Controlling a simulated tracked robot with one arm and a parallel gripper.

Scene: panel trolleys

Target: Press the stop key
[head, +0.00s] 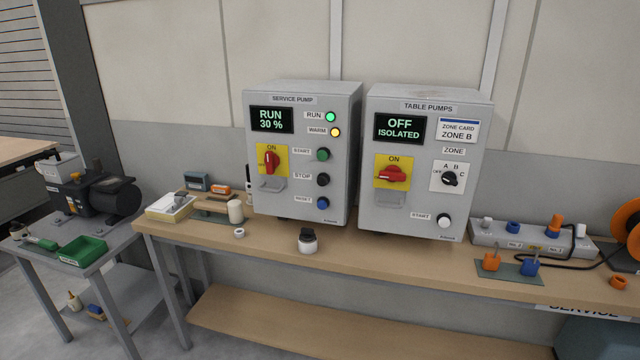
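The stop key (323,179) is a round black button beside a "STOP" label, on the right side of the grey service pump box (296,216). The green start key (323,154) is above it and the blue reset key (323,202) is below it. The box's display (271,120) reads "RUN 30 %". The green run lamp (330,116) and yellow warm lamp (335,132) look lit. The red rotary switch (270,161) stands upright at "ON". My gripper is not in view. Nothing covers the stop key.
The table pumps box (400,225) stands close on the right, its display reading "OFF ISOLATED". Both boxes stand on a wooden bench (370,262). A dark-capped white jar (308,241) stands before them. A power strip (535,240) is at right, a side table (105,235) at left.

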